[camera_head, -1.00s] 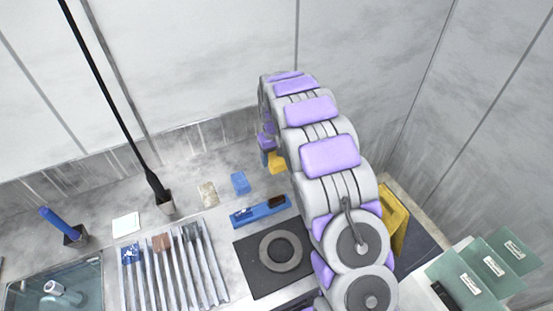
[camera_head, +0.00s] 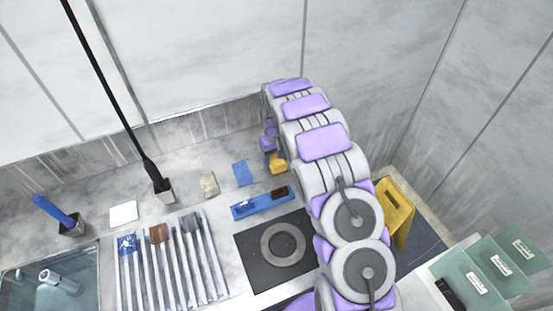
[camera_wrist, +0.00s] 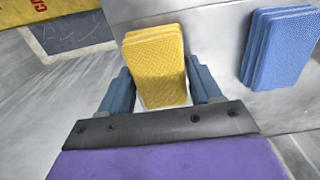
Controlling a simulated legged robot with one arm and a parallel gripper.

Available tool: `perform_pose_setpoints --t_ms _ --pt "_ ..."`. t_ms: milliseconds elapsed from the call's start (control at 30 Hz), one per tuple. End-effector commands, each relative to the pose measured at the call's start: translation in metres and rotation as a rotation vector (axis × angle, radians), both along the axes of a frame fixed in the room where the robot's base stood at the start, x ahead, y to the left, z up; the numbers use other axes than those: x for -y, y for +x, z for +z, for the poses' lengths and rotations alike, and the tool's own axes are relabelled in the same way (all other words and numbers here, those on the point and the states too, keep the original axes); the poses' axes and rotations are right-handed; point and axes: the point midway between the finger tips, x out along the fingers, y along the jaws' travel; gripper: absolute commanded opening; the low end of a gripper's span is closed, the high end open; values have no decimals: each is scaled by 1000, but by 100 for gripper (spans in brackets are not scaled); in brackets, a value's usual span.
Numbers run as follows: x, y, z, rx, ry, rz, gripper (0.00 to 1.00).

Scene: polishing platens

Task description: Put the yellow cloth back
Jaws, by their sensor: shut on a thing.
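The yellow cloth (camera_wrist: 155,65) is a thick, textured folded pad, upright between the two blue-grey fingers of my gripper (camera_wrist: 161,88) in the wrist view. My gripper is shut on it. In the head view the yellow cloth (camera_head: 277,163) shows beside my arm, at the back of the counter and right of the blue cloth (camera_head: 243,173). The blue cloth also shows close by on the right in the wrist view (camera_wrist: 282,45). I cannot tell whether the yellow cloth touches the counter. My arm hides part of the area behind it.
A beige block (camera_head: 209,184) and a white pad (camera_head: 123,213) lie left of the blue cloth. A blue tray (camera_head: 246,211) and a dark plate (camera_head: 251,265) with a grey ring lie in front. A yellow sign (camera_head: 397,208) stands at the right. The back wall is close.

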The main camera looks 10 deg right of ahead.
Motion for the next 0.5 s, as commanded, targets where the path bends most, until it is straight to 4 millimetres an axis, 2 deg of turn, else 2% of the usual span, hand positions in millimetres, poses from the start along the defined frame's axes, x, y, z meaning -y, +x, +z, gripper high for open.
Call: perform_pose_setpoints --t_ms 300,333,500 --pt "6 0 -4 0 7 1 39" --pt "7 0 -4 -1 8 1 65" --pt "9 0 -4 1 10 1 81"
